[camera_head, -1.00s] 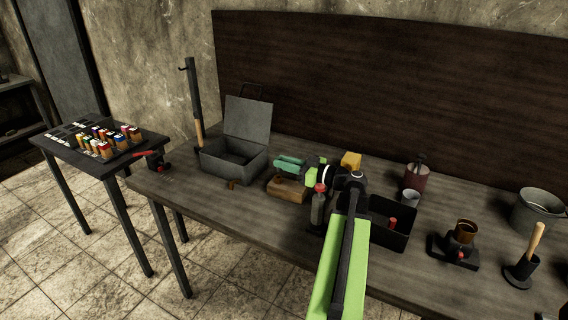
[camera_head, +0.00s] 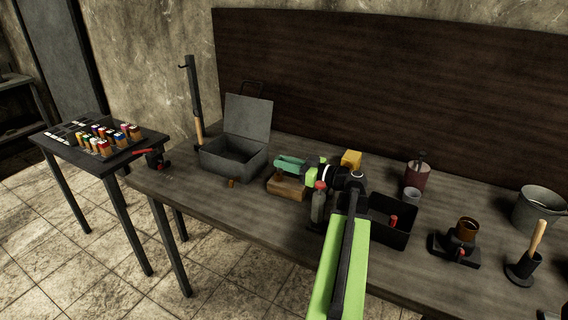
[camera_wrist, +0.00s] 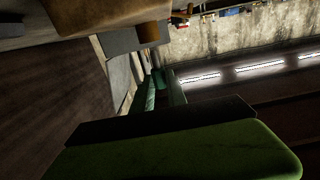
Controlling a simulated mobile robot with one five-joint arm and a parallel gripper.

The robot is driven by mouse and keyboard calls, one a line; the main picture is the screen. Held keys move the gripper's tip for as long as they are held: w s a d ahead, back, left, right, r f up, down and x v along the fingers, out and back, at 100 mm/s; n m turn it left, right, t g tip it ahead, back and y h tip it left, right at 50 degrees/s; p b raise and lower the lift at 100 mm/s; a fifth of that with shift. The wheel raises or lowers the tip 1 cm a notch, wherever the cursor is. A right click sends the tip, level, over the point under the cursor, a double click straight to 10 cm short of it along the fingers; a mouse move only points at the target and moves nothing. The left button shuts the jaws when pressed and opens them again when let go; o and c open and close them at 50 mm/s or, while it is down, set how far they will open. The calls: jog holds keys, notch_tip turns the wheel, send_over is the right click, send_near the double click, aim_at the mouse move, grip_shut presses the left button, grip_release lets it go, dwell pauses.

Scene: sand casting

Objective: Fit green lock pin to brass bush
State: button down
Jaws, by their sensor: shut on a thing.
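My gripper (camera_head: 280,163), with long teal fingers, points left above a wooden block (camera_head: 287,187) on the workbench. In the wrist view its fingertips (camera_wrist: 159,76) are close together on a small, dark greenish thing, seemingly the green lock pin, mostly hidden by the fingers. A small brass cylinder (camera_head: 231,183), which looks like the brass bush, stands on the bench left of the block, in front of the grey box. It also shows in the wrist view (camera_wrist: 148,33), apart from the fingers. A brownish piece on the block is partly hidden below the gripper.
An open grey box (camera_head: 237,158) stands behind the brass cylinder. A bottle with a red cap (camera_head: 318,205) and a black tray (camera_head: 392,231) stand near my arm. A side table (camera_head: 90,155) at the left holds several colour-topped cylinders. The bench's front left is clear.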

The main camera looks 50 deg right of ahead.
jog(key=shift+f, duration=0.15)
dwell(0.5)
jog(key=shift+f+b, duration=0.35)
jog(key=shift+b, duration=0.15)
jog(key=shift+f+b, duration=0.4)
jog(key=shift+s+a+f+b, duration=0.25)
jog(key=shift+a+f+b, duration=0.4)
jog(key=shift+b, duration=0.5)
jog(key=shift+d+r, duration=0.15)
jog(key=shift+r, duration=0.05)
jog(key=shift+w+d+r+p, duration=0.1)
jog(key=shift+r+p, duration=0.05)
jog(key=shift+p, duration=0.25)
jog(key=shift+d+p, duration=0.35)
jog(key=shift+r, duration=0.1)
